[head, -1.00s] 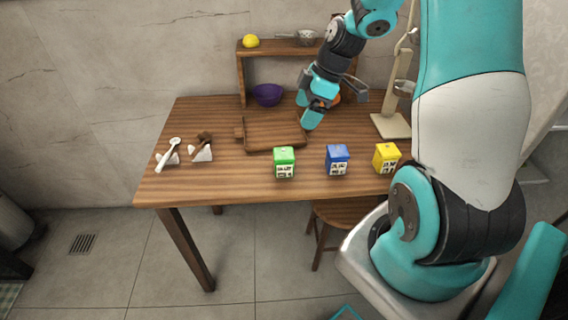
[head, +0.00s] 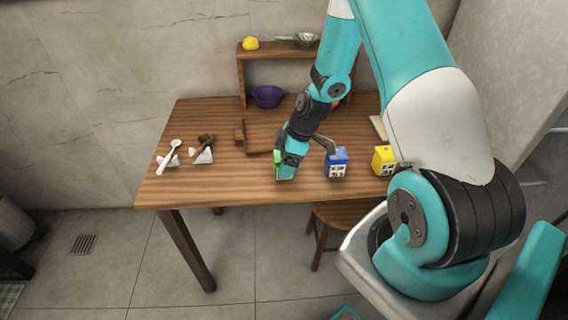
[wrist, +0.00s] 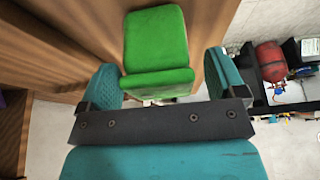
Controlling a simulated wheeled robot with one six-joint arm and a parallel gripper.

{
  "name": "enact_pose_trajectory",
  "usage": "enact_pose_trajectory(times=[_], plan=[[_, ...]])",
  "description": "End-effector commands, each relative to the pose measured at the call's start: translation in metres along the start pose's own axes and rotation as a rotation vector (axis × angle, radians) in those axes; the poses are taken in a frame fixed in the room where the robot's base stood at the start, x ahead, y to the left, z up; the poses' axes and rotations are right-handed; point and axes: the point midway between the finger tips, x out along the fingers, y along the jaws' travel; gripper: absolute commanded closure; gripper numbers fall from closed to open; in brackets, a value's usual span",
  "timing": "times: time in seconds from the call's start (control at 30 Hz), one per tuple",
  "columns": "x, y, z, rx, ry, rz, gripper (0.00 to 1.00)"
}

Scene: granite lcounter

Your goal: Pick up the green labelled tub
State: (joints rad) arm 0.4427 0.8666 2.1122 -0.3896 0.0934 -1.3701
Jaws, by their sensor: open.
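The green labelled tub (head: 277,158) stands near the front of the wooden table and is mostly hidden behind my gripper (head: 287,168) in the head view. In the wrist view the green tub (wrist: 155,38) shows its plain green top and side, and its label is not readable there. My open gripper (wrist: 162,72) has one teal finger to the left of the tub and one to the right. The near part of the tub lies between the fingers, with a gap visible on the right. Contact on the left is unclear.
A blue tub (head: 337,163) stands just right of my gripper, with a yellow tub (head: 383,160) beyond it. A wooden board (head: 262,136), purple bowl (head: 267,96) and shelf (head: 241,75) are behind.

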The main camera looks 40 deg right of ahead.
Motion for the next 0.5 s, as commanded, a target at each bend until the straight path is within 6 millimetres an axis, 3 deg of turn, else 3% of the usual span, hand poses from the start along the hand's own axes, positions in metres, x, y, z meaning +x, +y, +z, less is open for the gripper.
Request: enact_pose_trajectory(times=[0.27, 0.5], plan=[[0.0038, 0.0001, -0.0001, 0.0, 0.0, 0.001, 0.13], [0.0035, 0.0, -0.0003, 0.0, 0.0, 0.0, 0.67]])
